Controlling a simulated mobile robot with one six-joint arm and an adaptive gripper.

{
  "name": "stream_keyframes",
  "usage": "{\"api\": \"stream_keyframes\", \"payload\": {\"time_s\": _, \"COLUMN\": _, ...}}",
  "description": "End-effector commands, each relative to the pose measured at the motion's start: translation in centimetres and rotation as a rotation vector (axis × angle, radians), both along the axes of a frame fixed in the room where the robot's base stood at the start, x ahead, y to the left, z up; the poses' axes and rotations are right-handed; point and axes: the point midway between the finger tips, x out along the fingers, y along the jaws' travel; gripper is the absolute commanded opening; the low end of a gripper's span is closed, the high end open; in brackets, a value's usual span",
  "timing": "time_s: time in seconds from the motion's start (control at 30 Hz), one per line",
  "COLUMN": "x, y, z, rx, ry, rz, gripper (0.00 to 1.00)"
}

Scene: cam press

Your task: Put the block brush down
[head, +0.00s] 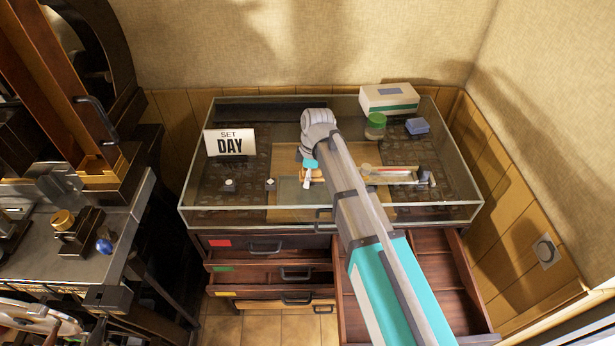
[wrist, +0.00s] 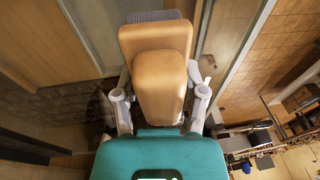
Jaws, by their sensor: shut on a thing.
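The block brush (wrist: 156,45) is a tan wooden block with a raised grip and grey bristles at its far edge in the wrist view. My gripper (wrist: 159,88) is shut on its grip, one finger on each side. In the head view my gripper (head: 307,178) is above the glass-walled bench top, over the tan board. A small tan part of the brush (head: 317,174) shows beside it; my arm hides much of the rest. I cannot tell whether the brush touches anything below.
A narrow tray (head: 393,174) lies right of my gripper. Glass walls (head: 250,216) edge the bench; a drawer (head: 445,242) stands open.

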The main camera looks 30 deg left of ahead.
Motion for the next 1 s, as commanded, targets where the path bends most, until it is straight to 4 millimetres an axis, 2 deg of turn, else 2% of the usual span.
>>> {"api": "stream_keyframes", "payload": {"time_s": 0.1, "x": -0.01, "y": 0.01, "z": -0.03, "rx": 0.000, "ry": 0.000, "rz": 0.000, "gripper": 0.00}}
{"api": "stream_keyframes", "payload": {"time_s": 0.13, "x": -0.01, "y": 0.01, "z": -0.03, "rx": 0.000, "ry": 0.000, "rz": 0.000, "gripper": 0.57}}
{"api": "stream_keyframes", "payload": {"time_s": 0.3, "x": -0.01, "y": 0.02, "z": -0.03, "rx": 0.000, "ry": 0.000, "rz": 0.000, "gripper": 0.88}}
{"api": "stream_keyframes", "payload": {"time_s": 0.77, "x": -0.02, "y": 0.04, "z": 0.05, "rx": 0.000, "ry": 0.000, "rz": 0.001, "gripper": 0.90}}
{"api": "stream_keyframes", "payload": {"time_s": 1.0, "x": -0.03, "y": 0.03, "z": 0.84, "rx": 0.000, "ry": 0.000, "rz": 0.001, "gripper": 0.90}}
